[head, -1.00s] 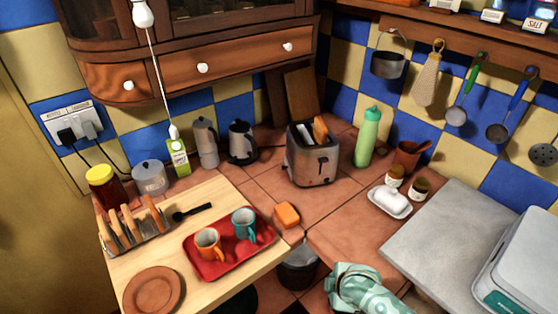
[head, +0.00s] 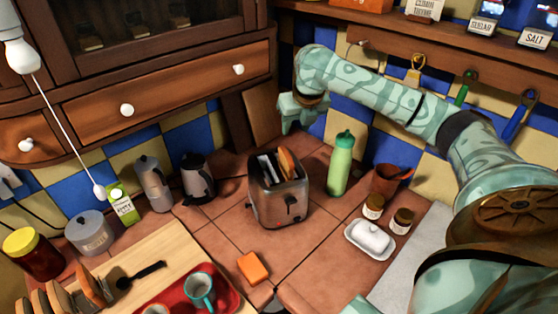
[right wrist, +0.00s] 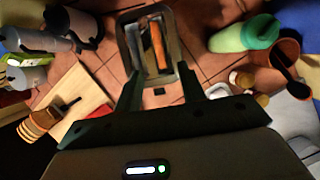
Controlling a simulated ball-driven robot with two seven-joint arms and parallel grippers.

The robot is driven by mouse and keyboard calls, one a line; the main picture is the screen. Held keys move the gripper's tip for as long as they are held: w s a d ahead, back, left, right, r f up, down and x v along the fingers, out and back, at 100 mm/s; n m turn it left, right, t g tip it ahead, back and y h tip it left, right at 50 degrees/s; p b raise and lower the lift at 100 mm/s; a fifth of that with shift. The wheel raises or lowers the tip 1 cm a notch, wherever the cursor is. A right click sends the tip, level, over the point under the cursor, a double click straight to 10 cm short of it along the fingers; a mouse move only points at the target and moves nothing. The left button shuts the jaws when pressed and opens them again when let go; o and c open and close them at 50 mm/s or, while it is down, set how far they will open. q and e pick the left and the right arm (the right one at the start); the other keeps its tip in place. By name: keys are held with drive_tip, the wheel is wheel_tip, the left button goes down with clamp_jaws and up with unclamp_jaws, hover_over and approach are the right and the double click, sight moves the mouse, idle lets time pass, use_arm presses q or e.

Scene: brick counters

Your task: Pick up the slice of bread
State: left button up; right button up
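A brown slice of bread (head: 287,163) stands in one slot of the metal toaster (head: 280,198), its top edge sticking out. It also shows in the right wrist view (right wrist: 158,46), inside the toaster's top opening. The other slot holds something grey and pale that I cannot identify. My right gripper (head: 298,120) is raised above and behind the toaster, near the wall. In the right wrist view its two fingers (right wrist: 161,92) are spread apart with nothing between them, pointing towards the toaster. My left gripper is not in view.
A green bottle (head: 341,164) stands right of the toaster, a kettle (head: 197,178) to its left. An orange sponge (head: 253,267) lies in front. A rack with bread slices (head: 88,286) is at lower left.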

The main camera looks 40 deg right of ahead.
drive_tip(key=b, duration=0.1)
approach(287, 153)
drive_tip(key=shift+w+f, duration=0.2)
drive_tip(key=shift+f, duration=0.45)
drive_tip(key=x, duration=0.2)
drive_tip(key=b+x, duration=0.1)
drive_tip(key=x, duration=0.1)
drive_tip(key=shift+w+d+r, duration=0.1)
drive_tip(key=shift+w+d, duration=0.05)
drive_tip(key=shift+d, duration=0.05)
drive_tip(key=shift+w+f+b, duration=0.15)
drive_tip(key=shift+f+b, duration=0.15)
drive_tip(key=shift+f, duration=0.55)
drive_tip(key=b+x, duration=0.2)
drive_tip(key=x, duration=0.2)
drive_tip(key=shift+w+f, duration=0.1)
drive_tip(key=shift+f, duration=0.15)
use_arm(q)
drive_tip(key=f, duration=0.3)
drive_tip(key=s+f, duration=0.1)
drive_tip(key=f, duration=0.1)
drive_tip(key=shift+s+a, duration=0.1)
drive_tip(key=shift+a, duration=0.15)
use_arm(e)
drive_tip(key=shift+a+r, duration=0.1)
clamp_jaws()
